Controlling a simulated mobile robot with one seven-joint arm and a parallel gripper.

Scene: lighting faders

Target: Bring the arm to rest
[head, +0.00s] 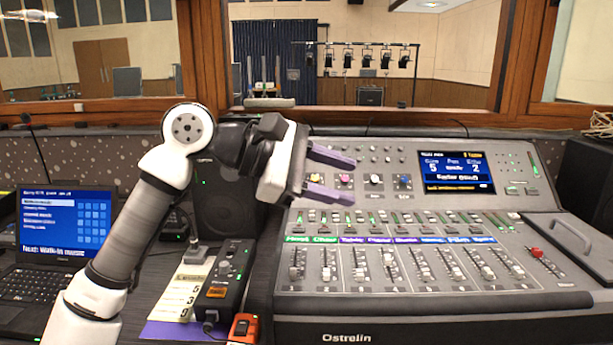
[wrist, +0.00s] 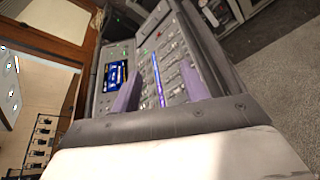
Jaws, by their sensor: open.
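My gripper (head: 342,177) hangs in the air over the upper left part of the lighting console (head: 440,329) in the head view. Its two purple fingers are apart with nothing between them, and they point to the right. The fingers also show in the wrist view (wrist: 158,88), with the console behind them. The arm reaches up from the lower left and bends at a raised elbow. The console has rows of grey faders, one red fader cap (head: 537,253) at the right, and a lit screen (head: 456,172). The gripper hides a few upper knobs.
A laptop (head: 62,225) stands open at the left. A small black box (head: 227,275), a paper sheet (head: 190,292) and an orange device (head: 243,328) lie left of the console. A dark speaker (head: 220,200) stands behind the arm. A wood-framed window (head: 375,122) runs along the back.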

